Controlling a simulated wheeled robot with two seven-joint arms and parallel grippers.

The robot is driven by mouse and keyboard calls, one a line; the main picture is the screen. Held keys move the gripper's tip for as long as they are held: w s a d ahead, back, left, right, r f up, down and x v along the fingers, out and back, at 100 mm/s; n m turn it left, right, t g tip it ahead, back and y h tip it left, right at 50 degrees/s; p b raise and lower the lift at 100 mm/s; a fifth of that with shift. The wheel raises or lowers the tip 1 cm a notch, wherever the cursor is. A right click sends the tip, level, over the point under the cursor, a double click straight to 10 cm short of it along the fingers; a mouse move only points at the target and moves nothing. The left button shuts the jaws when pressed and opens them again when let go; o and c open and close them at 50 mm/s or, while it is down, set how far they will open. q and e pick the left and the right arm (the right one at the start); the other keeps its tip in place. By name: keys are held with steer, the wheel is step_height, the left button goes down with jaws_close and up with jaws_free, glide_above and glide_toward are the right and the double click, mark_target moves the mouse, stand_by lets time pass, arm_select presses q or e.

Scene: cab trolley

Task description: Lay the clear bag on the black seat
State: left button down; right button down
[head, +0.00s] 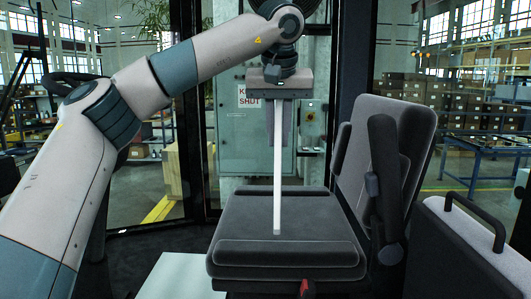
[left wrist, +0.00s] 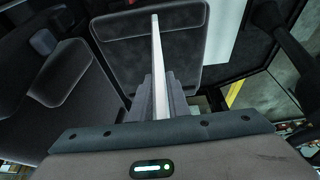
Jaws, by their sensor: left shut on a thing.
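My left gripper (head: 281,118) points down above the black seat (head: 285,222) and is shut on a long, narrow, pale white thing. It seems to be the clear bag (head: 277,180), seen as a thin strip; no other bag shows. It hangs nearly upright, its lower end over the front part of the seat cushion. I cannot tell whether that end touches. In the left wrist view the bag (left wrist: 157,62) runs out from between the fingers (left wrist: 160,98) across the seat (left wrist: 125,50). My right gripper is not in view.
The seat's backrest (head: 385,150) and a dark armrest (head: 383,165) rise on the right. A grey case-like box with a black handle (head: 475,218) stands at far right. A white panel (head: 175,275) lies front left. A cabinet (head: 240,130) stands behind. The seat cushion is otherwise clear.

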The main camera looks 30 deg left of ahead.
arm_select(q)
steer(key=a+f, duration=0.1)
steer(key=a, duration=0.2)
steer(key=shift+f+p, duration=0.4)
steer(key=shift+f, duration=0.1)
